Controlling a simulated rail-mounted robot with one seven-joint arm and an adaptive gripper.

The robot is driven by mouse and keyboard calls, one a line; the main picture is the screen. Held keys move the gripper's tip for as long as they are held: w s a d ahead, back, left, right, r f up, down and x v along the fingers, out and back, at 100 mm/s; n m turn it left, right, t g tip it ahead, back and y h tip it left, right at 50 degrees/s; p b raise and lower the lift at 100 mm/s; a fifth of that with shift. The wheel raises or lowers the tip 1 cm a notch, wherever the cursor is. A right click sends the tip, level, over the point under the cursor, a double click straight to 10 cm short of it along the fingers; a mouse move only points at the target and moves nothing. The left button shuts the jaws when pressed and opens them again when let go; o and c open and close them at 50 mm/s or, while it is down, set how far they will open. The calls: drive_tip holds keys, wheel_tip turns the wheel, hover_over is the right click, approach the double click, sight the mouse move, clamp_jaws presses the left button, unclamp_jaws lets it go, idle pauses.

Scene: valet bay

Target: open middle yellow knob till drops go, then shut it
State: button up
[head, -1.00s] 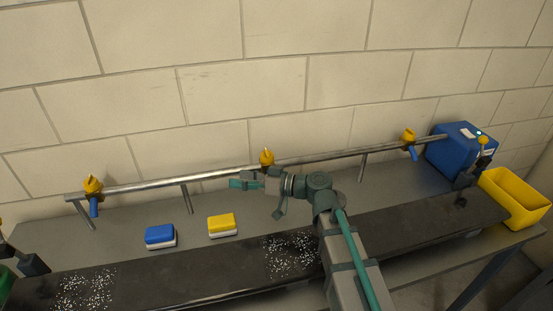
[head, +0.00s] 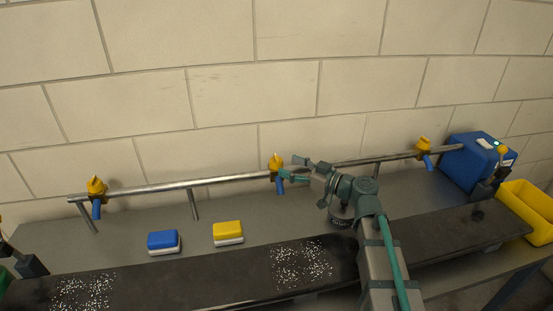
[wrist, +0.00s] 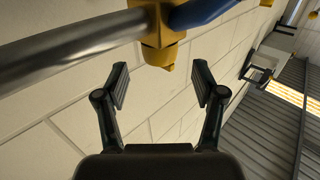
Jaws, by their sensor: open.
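The middle yellow knob (head: 276,161) sits on a metal pipe (head: 220,180) along the wall, with a blue spout below it. My gripper (head: 294,169) is open and empty just right of this knob in the head view. In the wrist view, my gripper's two pads (wrist: 158,80) stand apart, with nothing between them. A yellow valve body (wrist: 158,35) with a blue part (wrist: 205,10) shows beyond the fingertips, apart from them. No drops are seen falling. A speckled patch (head: 301,264) lies on the dark strip below.
Other yellow knobs stand at left (head: 96,185) and right (head: 424,144). A blue sponge (head: 163,241) and a yellow sponge (head: 228,232) lie on the grey bench. A blue box (head: 475,160) and yellow bin (head: 527,210) are at right.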

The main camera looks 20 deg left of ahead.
sight(282, 164)
drive_tip(key=shift+p+x, duration=0.7)
drive_tip(key=shift+x, duration=2.1)
drive_tip(key=c, duration=1.2)
drive_tip(key=shift+o, duration=0.2)
drive_tip(key=shift+f, duration=0.1)
